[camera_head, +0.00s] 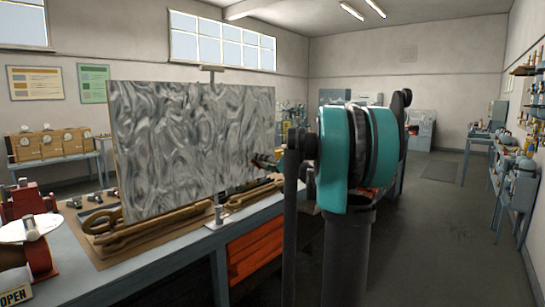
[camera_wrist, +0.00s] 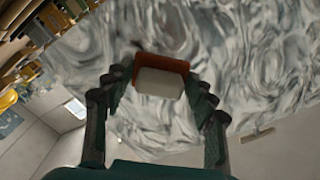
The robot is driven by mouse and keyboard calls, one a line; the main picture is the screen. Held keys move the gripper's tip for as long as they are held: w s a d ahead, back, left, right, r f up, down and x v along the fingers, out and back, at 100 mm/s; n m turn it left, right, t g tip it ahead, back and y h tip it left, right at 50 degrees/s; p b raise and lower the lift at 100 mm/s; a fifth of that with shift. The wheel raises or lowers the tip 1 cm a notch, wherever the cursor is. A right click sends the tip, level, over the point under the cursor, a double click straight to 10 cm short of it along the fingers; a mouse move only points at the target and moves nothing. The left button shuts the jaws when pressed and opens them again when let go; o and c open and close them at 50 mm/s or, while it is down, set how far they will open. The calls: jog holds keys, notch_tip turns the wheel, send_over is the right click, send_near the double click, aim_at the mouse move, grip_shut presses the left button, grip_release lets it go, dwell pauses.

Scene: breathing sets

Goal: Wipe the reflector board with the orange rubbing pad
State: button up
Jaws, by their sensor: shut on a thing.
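The reflector board (camera_head: 190,140) is a large upright panel with a swirled silver-grey face, standing above the bench at the left of the head view. Its rippled face fills much of the wrist view (camera_wrist: 240,50). My gripper (camera_wrist: 160,75) is shut on the orange rubbing pad (camera_wrist: 160,65), a small block with an orange edge and a pale side facing the wrist camera. The pad is in front of the board's face; I cannot tell whether it touches. In the head view my gripper's dark tip (camera_head: 264,161) shows at the board's right edge, and my arm hides the rest.
A red device (camera_head: 30,215) with a white disc stands at the front left. An orange drawer unit (camera_head: 255,252) sits below the bench.

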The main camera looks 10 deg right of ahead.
aim_at(235, 164)
jog(key=shift+w+a+f, duration=0.25)
jog(key=shift+w+a, duration=0.05)
jog(key=shift+a, duration=0.9)
jog(key=shift+w+a+f, duration=0.25)
jog(key=shift+w+a, duration=0.1)
jog(key=shift+a, duration=0.8)
jog(key=shift+w+a+f, duration=0.25)
jog(key=shift+w+a, duration=0.05)
jog(key=shift+a, duration=0.9)
jog(key=shift+x, duration=1.05)
